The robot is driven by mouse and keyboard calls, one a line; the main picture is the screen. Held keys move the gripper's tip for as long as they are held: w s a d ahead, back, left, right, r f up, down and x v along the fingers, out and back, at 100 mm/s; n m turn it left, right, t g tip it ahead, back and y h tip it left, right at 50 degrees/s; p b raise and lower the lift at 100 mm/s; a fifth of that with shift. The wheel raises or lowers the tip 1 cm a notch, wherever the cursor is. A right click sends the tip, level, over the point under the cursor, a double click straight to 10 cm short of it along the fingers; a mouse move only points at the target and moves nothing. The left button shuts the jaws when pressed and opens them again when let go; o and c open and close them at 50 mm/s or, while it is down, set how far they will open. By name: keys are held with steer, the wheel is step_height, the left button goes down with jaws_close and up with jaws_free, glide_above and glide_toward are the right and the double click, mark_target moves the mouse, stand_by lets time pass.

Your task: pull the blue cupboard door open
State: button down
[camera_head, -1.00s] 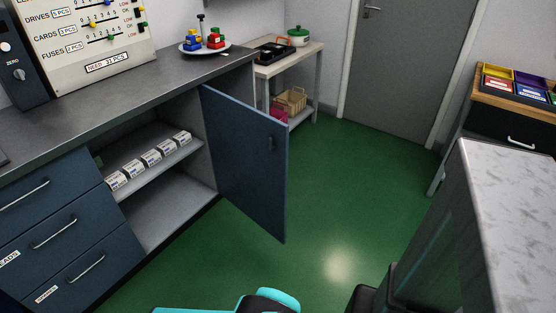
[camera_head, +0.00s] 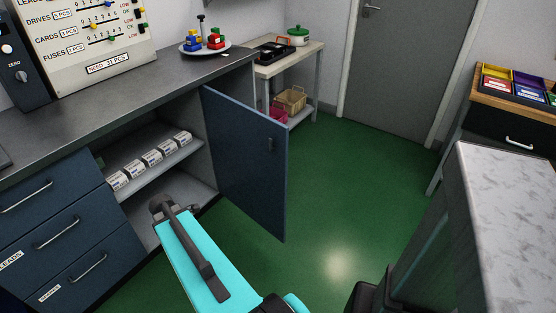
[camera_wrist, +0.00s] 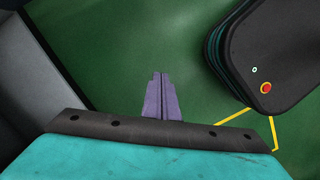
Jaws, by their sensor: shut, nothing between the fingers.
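The blue cupboard door (camera_head: 240,165) stands swung out from the counter, wide open, in the head view. Its hinged side is at the right of the opening and its free edge points out over the green floor. The open cupboard (camera_head: 205,155) shows a grey shelf with several small white boxes (camera_head: 150,160). My gripper (camera_wrist: 159,80) shows in the wrist view, with its purple fingers together and empty above green floor. The head view does not show the fingers; my arm is left of the door, in front of the opening.
Blue drawers (camera_head: 60,240) with bar handles stand left of the cupboard. A marble-topped unit (camera_head: 510,210) stands at the right. A low side table (camera_head: 290,58) is behind the door. Green floor (camera_head: 340,190) is clear between the door and the right-hand unit.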

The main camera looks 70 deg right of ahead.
mark_target(277, 162)
steer(key=s+d+r+n+h, duration=0.1)
steer(key=s+d+r+n, duration=0.1)
steer(key=s+d+r, duration=0.3)
steer(key=s+d+r+n+h+p, duration=0.1)
steer(key=s+d+r, duration=0.5)
steer(key=d+r, duration=0.6)
steer(key=s+d+r+n+h, duration=0.1)
steer(key=s+d+r+n, duration=0.1)
steer(key=s+d+r, duration=0.4)
steer(key=d+r, duration=0.3)
steer(key=d, duration=0.2)
steer(key=shift+d+r+n, duration=0.35)
steer(key=shift+d+n, duration=0.05)
steer(key=shift+w, duration=0.1)
steer(key=shift+s+d+f+p, duration=0.15)
steer(key=shift+s+d+f, duration=0.35)
steer(key=shift+d+f, duration=0.9)
steer(key=shift+s+d+f+p, duration=0.1)
steer(key=shift+s+d+f, duration=0.4)
steer(key=shift+d+f, duration=0.85)
steer(key=shift+s+d+f+p, duration=0.15)
steer(key=shift+s+d+f, duration=0.5)
steer(key=shift+f, duration=1.25)
steer(key=shift+w+d, duration=0.2)
steer(key=shift+d, duration=0.05)
